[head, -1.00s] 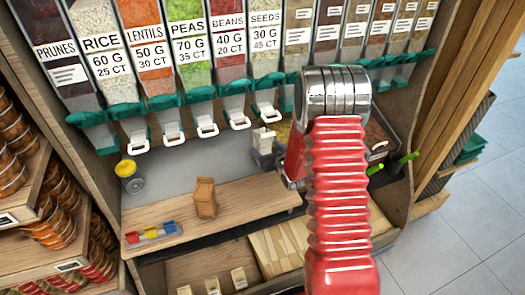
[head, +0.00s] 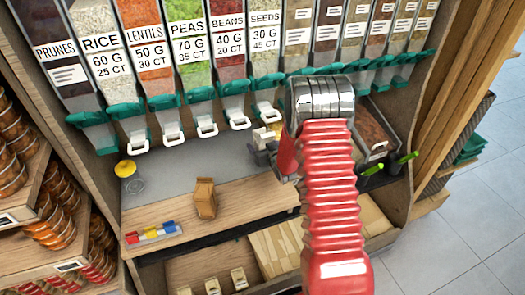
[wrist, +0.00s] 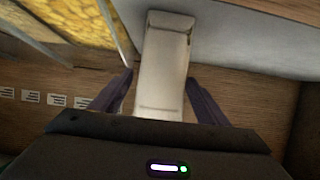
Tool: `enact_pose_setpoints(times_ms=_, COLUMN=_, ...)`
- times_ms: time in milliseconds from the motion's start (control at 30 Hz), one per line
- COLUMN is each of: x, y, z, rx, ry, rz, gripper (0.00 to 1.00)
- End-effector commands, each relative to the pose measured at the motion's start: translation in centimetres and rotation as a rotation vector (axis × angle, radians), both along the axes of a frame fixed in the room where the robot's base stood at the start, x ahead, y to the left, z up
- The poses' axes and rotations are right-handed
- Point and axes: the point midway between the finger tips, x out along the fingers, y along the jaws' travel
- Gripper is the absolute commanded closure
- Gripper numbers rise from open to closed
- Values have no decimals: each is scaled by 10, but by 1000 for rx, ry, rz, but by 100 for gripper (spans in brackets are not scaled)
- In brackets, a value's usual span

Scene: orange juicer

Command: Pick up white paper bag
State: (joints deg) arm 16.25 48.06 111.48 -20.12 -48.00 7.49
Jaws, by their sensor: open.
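The white paper bag (wrist: 163,60) is a pale, narrow, upright-looking shape in the middle of the wrist view. In the head view a pale bit of it (head: 262,135) shows on the grey counter below the dispensers, partly hidden by my arm. My gripper (wrist: 158,78) is open, with one dark finger on each side of the bag's lower part in the wrist view. I cannot tell whether either finger touches it. In the head view the gripper is mostly hidden behind my red arm, beside the bag.
Dispensers with white handles (head: 207,130) hang just above the counter. A yellow-lidded jar (head: 126,170) and a small wooden crate (head: 205,198) stand to the left. A bin with reddish contents (head: 370,128) is at right. Yellow contents (wrist: 70,25) show left of the bag.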

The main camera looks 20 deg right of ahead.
Motion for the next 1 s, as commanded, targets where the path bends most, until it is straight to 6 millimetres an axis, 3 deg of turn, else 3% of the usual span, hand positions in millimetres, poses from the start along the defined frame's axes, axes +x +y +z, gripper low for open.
enact_pose_setpoints(times_ms=167, x=0, y=0, z=0, rx=0, ry=0, rz=0, gripper=32)
enact_pose_setpoints(times_ms=800, x=0, y=0, z=0, rx=0, ry=0, rz=0, gripper=77)
enact_pose_setpoints(times_ms=1000, x=0, y=0, z=0, rx=0, ry=-1, rz=0, gripper=77)
